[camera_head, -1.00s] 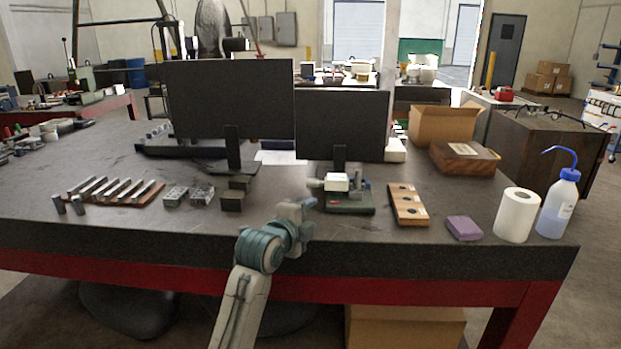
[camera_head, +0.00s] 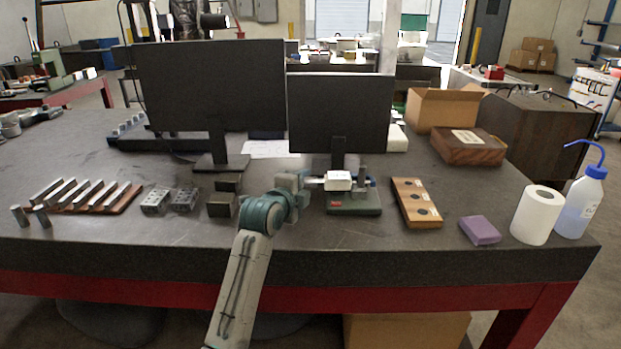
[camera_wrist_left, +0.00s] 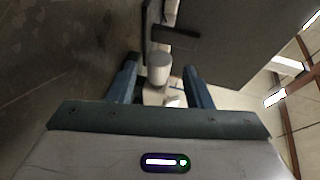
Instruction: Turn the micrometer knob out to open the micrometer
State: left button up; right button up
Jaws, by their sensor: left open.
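The micrometer (camera_head: 340,181) has a white body and lies horizontally on a dark green stand (camera_head: 355,205) in front of the smaller monitor. Its thin spindle or knob end points left, toward my left gripper (camera_head: 305,183). In the left wrist view a pale cylindrical knob (camera_wrist_left: 159,66) sits between the two blue fingers of the left gripper (camera_wrist_left: 161,76). The fingers are open, with a gap visible on each side of the knob. The exact depth of the knob between the fingers is hard to tell. My right gripper is out of view.
Two monitors (camera_head: 212,88) stand behind the micrometer. Metal blocks (camera_head: 170,199) lie left of my arm. A wooden holder (camera_head: 415,202), a purple block (camera_head: 480,230), a paper roll (camera_head: 537,214) and a wash bottle (camera_head: 582,203) stand to the right.

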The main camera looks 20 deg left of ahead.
aim_at(311, 180)
pick_arm(q)
jog(key=shift+x, duration=2.55)
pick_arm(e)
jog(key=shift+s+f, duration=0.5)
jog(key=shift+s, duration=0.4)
pick_arm(q)
jog(key=shift+a+f, duration=0.15)
jog(key=shift+p, duration=0.35)
jog(key=c, duration=1)
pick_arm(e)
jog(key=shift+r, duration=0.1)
